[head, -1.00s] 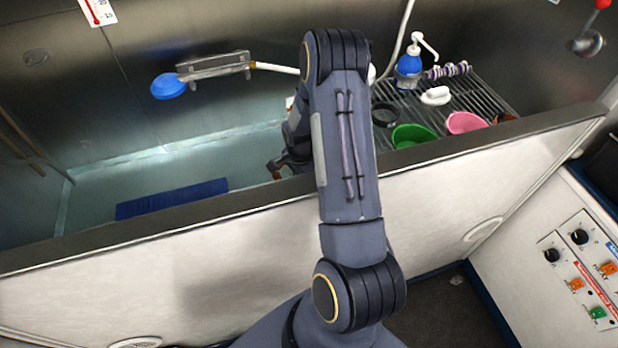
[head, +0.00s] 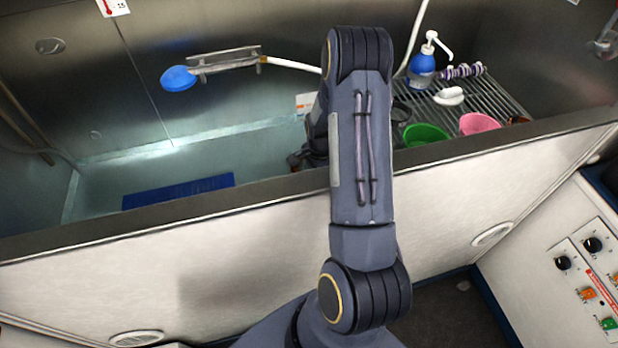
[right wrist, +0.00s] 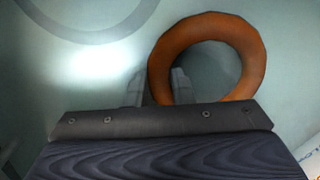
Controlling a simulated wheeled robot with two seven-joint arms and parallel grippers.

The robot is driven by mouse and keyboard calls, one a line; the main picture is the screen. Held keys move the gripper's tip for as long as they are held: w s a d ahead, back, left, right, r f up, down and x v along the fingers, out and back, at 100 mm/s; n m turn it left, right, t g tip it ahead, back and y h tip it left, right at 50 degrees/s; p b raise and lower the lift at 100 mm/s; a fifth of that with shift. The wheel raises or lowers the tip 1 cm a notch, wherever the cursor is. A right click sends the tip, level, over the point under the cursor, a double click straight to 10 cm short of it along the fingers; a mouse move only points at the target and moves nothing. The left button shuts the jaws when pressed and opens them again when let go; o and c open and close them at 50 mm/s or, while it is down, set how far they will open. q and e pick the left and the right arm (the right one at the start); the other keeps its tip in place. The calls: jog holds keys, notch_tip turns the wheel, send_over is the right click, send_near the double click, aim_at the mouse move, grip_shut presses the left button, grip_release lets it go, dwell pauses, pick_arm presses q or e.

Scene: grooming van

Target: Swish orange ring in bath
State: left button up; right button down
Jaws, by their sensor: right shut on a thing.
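The orange ring (right wrist: 240,50) shows in the right wrist view, with the fingers of my right gripper (right wrist: 158,88) shut on its left edge. In the head view my right arm reaches over the near rim of the bath (head: 100,230). The right gripper is down inside the bath, mostly hidden behind the arm and rim. The ring cannot be made out in the head view. The pale blue-green bath interior lies behind the ring in the wrist view; how far the ring is from the bottom cannot be told. My left gripper is not in view.
A blue mat (head: 178,190) lies in the bath at left. A blue shower head (head: 178,78) hangs on the back wall. A rack (head: 490,98) at right carries a blue pump bottle (head: 422,68), a green bowl (head: 425,134) and a pink bowl (head: 478,123).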

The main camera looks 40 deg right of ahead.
jog(key=shift+s+d, duration=0.15)
jog(key=shift+d, duration=0.15)
jog(key=shift+w+a, duration=0.55)
jog(key=shift+a, duration=0.45)
jog(key=shift+w+a, duration=0.6)
jog(key=shift+a, duration=0.45)
jog(key=shift+w+a, duration=0.55)
jog(key=shift+a, duration=0.45)
jog(key=shift+s+d+b, duration=0.2)
jog(key=shift+s+d, duration=0.35)
jog(key=shift+d, duration=0.45)
jog(key=shift+s+d+b, duration=0.2)
jog(key=shift+s+d, duration=0.4)
jog(key=shift+d, duration=0.45)
jog(key=shift+s+d+b, duration=0.2)
jog(key=shift+s+d, duration=0.35)
jog(key=shift+d, duration=0.45)
notch_tip(320, 180, up, 12)
jog(key=p, duration=0.9)
jog(key=shift+r, duration=0.1)
notch_tip(320, 180, up, 16)
jog(key=p, duration=1.2)
